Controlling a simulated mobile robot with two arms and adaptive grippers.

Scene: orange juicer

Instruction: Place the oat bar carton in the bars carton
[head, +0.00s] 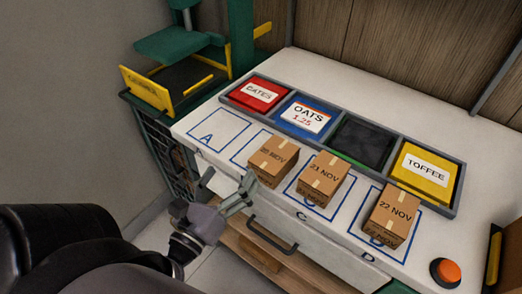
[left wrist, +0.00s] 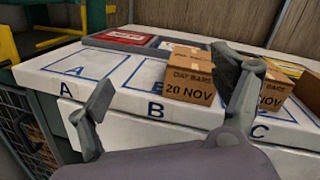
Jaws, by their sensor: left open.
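Three brown cardboard cartons stand on the white worktop. The carton marked 20 NOV (head: 273,160) is on outline B; in the left wrist view its front (left wrist: 189,83) reads as bars, the first word unclear. The 21 NOV carton (head: 325,177) is on outline C and the 22 NOV carton (head: 391,216) on outline D. I cannot tell which is the oat bar carton or the bars carton. My left gripper (head: 228,187) is open and empty at the worktop's front edge, left of and in front of the 20 NOV carton. My right gripper is out of view.
Behind the cartons is a row of bins: red dates (head: 256,95), blue oats (head: 304,118), a dark one (head: 361,143) and yellow toffee (head: 423,171). Outline A (head: 215,131) is empty. An orange button (head: 447,271) is at the right front. A drawer handle (head: 270,236) juts out below the edge.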

